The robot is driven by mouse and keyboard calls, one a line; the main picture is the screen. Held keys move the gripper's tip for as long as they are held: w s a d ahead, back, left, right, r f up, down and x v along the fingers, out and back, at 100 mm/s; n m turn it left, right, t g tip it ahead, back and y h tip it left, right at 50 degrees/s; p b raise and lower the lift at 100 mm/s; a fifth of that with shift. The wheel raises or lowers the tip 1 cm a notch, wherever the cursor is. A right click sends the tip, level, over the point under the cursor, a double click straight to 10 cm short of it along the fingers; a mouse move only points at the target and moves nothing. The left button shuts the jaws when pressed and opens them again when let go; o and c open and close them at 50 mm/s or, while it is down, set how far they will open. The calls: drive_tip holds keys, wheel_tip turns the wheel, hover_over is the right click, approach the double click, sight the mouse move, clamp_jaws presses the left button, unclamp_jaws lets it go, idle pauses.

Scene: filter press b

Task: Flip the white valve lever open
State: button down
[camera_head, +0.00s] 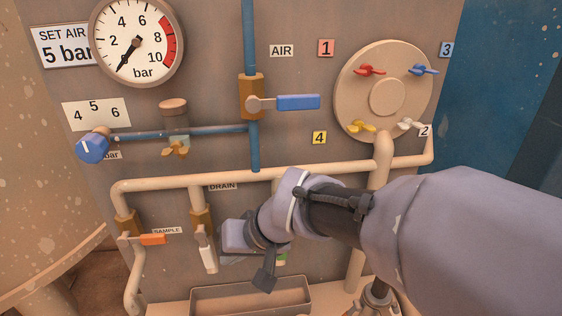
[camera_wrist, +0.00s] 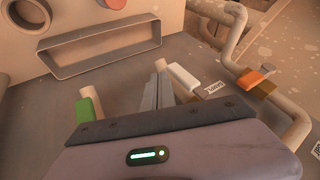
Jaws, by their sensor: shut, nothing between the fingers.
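The white valve lever (camera_head: 208,258) sits under the brass drain valve (camera_head: 201,219) on the panel, beside the DRAIN label (camera_head: 222,187). Its handle hangs down, roughly in line with the drain pipe. In the wrist view, the white lever (camera_wrist: 181,77) is just right of my fingers. My gripper (camera_wrist: 160,72) is shut and empty, its fingers between the white lever and a green lever (camera_wrist: 88,108). In the head view, my gripper (camera_head: 232,257) is right of the white handle, its fingers partly hidden by my wrist. I cannot tell whether they touch the lever.
An orange sample lever (camera_head: 153,239) points right, on the left. The green lever (camera_head: 282,257) is mostly hidden behind my wrist. A cream pipe (camera_head: 155,184) runs above the drain valve. An open tray (camera_head: 212,297) juts out below. A blue air lever (camera_head: 298,102) is higher up.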

drive_tip(key=shift+s+a, duration=0.1)
drive_tip(key=shift+a, duration=0.4)
drive_tip(key=shift+s+a+f+b, duration=0.15)
drive_tip(key=shift+a+f+b, duration=0.1)
drive_tip(key=shift+a+b, duration=0.2)
drive_tip(key=shift+r, duration=0.1)
